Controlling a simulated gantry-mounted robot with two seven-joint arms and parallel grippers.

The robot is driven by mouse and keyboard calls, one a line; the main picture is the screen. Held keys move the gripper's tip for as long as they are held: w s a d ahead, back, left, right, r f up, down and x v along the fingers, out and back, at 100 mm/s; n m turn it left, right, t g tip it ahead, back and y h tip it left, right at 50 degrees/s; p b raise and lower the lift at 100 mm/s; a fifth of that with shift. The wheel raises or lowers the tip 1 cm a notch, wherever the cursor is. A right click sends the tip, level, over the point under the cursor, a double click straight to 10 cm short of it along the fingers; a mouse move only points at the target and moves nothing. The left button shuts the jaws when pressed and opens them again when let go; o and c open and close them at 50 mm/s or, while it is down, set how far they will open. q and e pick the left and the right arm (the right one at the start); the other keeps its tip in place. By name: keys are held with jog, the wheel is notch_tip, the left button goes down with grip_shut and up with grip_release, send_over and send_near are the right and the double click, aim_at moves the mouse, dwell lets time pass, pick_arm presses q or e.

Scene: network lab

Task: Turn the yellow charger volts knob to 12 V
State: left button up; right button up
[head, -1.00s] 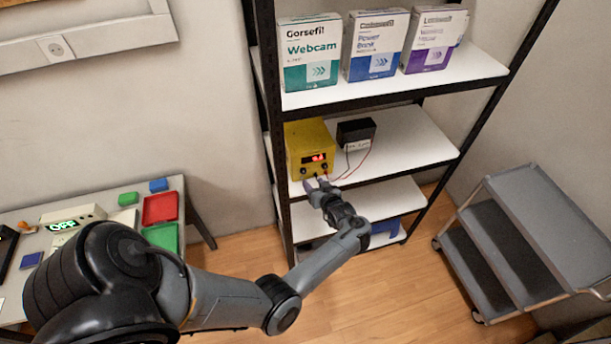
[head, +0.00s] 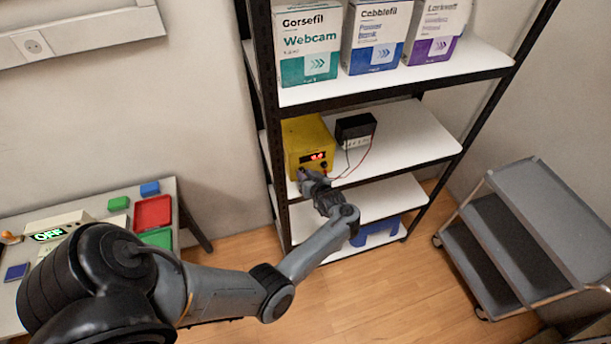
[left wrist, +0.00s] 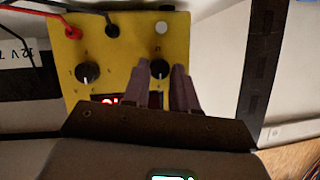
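The yellow charger (head: 305,136) stands on the middle shelf with a lit red display. Its face shows close up and upside down in the left wrist view (left wrist: 120,45), with two black knobs. My left gripper (head: 303,178) is at the charger's front, over its left knob; the right knob (head: 323,165) is clear. In the left wrist view my left gripper (left wrist: 161,80) has its fingers apart, one on each side of the matching knob (left wrist: 160,69). Whether they touch it is unclear. The display is partly hidden there and its digits are unreadable. My right gripper is out of view.
A black battery (head: 356,130) with a white label stands beside the charger, wires running between them. Boxes, including a webcam box (head: 307,44), fill the shelf above. A blue item (head: 376,232) lies low in the rack. A grey cart (head: 545,205) stands right, a table left.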

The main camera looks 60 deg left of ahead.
pick_arm(q)
grip_shut()
